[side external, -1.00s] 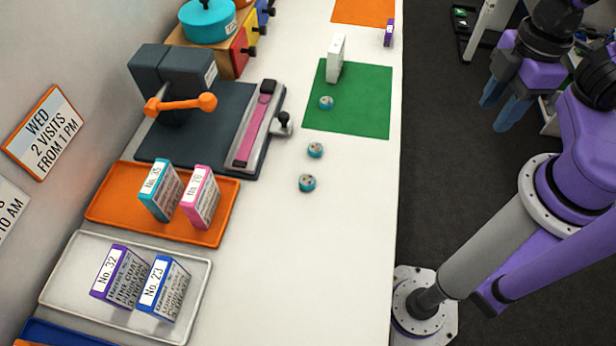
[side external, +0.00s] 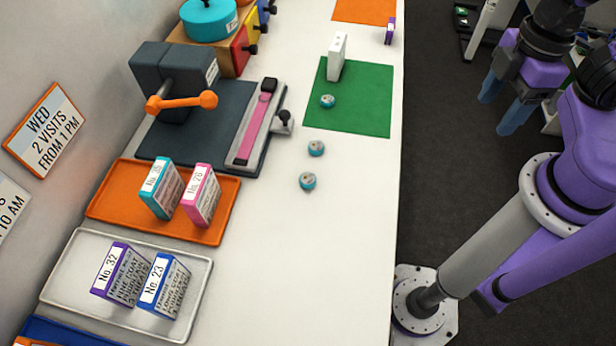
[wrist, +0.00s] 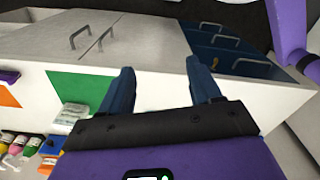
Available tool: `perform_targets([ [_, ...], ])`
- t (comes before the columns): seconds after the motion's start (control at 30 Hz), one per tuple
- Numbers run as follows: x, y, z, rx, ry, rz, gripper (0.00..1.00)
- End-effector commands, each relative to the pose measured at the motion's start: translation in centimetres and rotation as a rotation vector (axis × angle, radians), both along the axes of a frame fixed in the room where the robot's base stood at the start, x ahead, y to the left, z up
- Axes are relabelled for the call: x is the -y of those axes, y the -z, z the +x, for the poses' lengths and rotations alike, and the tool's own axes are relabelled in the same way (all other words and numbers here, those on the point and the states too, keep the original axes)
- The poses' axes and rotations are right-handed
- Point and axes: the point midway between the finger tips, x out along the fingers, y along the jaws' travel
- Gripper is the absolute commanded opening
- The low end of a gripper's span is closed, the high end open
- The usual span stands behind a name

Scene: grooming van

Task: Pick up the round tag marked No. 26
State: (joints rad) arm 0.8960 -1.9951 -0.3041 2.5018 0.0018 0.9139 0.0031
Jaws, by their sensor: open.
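Three small round teal tags lie on the white counter in the side view. One tag (side external: 327,101) is on the green mat, a second tag (side external: 316,148) is just in front of the mat, and a third tag (side external: 307,181) is nearest. Their markings are too small to read, so I cannot tell which is No. 26. My gripper (side external: 498,112) is open and empty, with blue fingers, off to the right of the counter over the dark floor. Its fingers also show in the wrist view (wrist: 160,85), with nothing between them. No tag can be made out there.
A white box (side external: 337,57) stands on the green mat (side external: 365,115). An orange tray (side external: 120,213) and a pale tray (side external: 75,280) hold numbered boxes at left. A dark stand with an orange handle (side external: 181,102) is behind. The counter's front right is clear.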

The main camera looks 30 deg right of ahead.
Motion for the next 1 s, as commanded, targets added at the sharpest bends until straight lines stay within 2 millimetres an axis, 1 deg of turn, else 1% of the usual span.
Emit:
perform_targets([
  [0.07, -0.4, -0.1, 0.3, -0.001, 0.028, 0.0, 0.63],
  [0.17, -1.5, -0.3, 1.3, -0.005, 0.129, -0.001, 0.63],
  [0.27, -3.5, -0.6, 3.0, -0.009, 0.306, 0.0, 0.63],
  [0.4, -7.0, -1.1, 5.6, -0.017, 0.605, -0.002, 0.63],
  [0.47, -8.5, -1.3, 6.6, -0.021, 0.735, -0.003, 0.63],
  [0.6, -12.1, -1.6, 8.9, -0.026, 1.036, -0.002, 0.63],
  [0.8, -17.3, -1.8, 11.5, -0.032, 1.467, -0.004, 0.63],
  [1.0, -22.3, -1.7, 13.4, -0.036, 1.883, -0.004, 0.63],
])
